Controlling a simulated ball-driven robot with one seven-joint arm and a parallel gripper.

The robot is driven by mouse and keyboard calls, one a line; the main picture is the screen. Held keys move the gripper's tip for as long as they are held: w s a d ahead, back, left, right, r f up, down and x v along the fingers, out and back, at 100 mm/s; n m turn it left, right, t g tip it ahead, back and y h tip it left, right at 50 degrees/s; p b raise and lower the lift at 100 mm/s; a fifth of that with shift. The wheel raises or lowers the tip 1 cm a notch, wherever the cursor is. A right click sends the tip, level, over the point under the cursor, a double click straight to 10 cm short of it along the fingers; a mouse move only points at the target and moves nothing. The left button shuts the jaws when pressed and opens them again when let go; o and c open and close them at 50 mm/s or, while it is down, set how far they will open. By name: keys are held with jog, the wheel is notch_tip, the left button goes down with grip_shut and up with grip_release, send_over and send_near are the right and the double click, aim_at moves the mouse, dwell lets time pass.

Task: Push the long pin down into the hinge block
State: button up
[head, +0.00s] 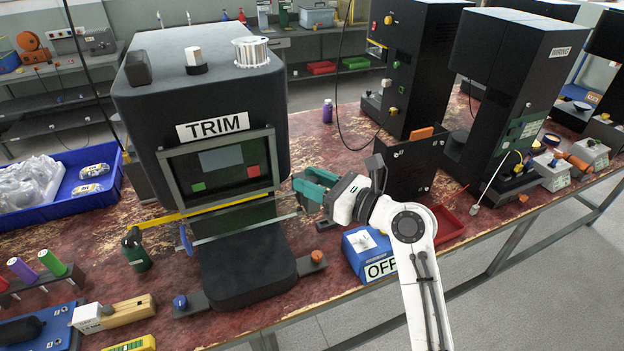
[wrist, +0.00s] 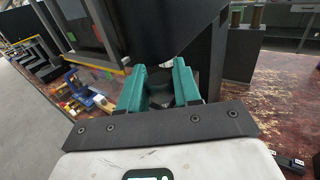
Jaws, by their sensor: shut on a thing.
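My gripper (head: 308,189) has green fingers and is in front of the right side of the TRIM machine (head: 205,115), above the bench. In the wrist view the two fingers of my gripper (wrist: 160,84) are shut on a dark thing (wrist: 162,92), mostly hidden between them. I cannot tell whether this dark thing is the long pin. In the head view the fingers hide it. I cannot make out the hinge block for certain in either view.
A blue OFF bin (head: 362,256) stands below my arm, with a red tray (head: 447,226) to its right. An upright black panel (head: 408,168) is close to my wrist. A dark green bottle (head: 136,250) and a blue crate (head: 66,198) are at the left.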

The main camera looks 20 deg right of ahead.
jog(key=shift+f, duration=0.45)
jog(key=o, duration=1.1)
jog(key=b+v, duration=0.2)
jog(key=v, duration=0.8)
jog(key=shift+s+d, duration=0.25)
jog(key=shift+s, duration=0.1)
